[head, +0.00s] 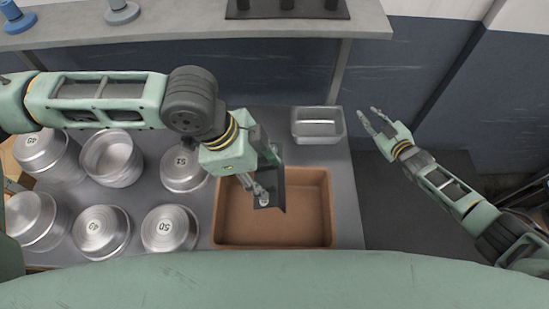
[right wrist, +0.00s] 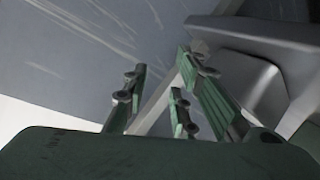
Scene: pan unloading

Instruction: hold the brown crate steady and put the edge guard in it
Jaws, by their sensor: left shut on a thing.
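The brown crate (head: 304,222) stands on the grey table in the head view, open at the top. My left gripper (head: 262,192) is over the crate's left part, shut on a dark grey angled piece, the edge guard (head: 277,190). The guard hangs over the crate's inside; I cannot tell whether it touches the floor of the crate. The gripper hides part of the guard. My right gripper (head: 372,117) is open and empty, off the table's right side and apart from the crate. Its spread fingers also show in the right wrist view (right wrist: 165,95).
Several round metal pans (head: 170,228) stand on the table left of the crate. A small metal tray (head: 318,138) sits behind the crate. A raised shelf (head: 190,22) runs along the back. The floor right of the table is clear under my right arm.

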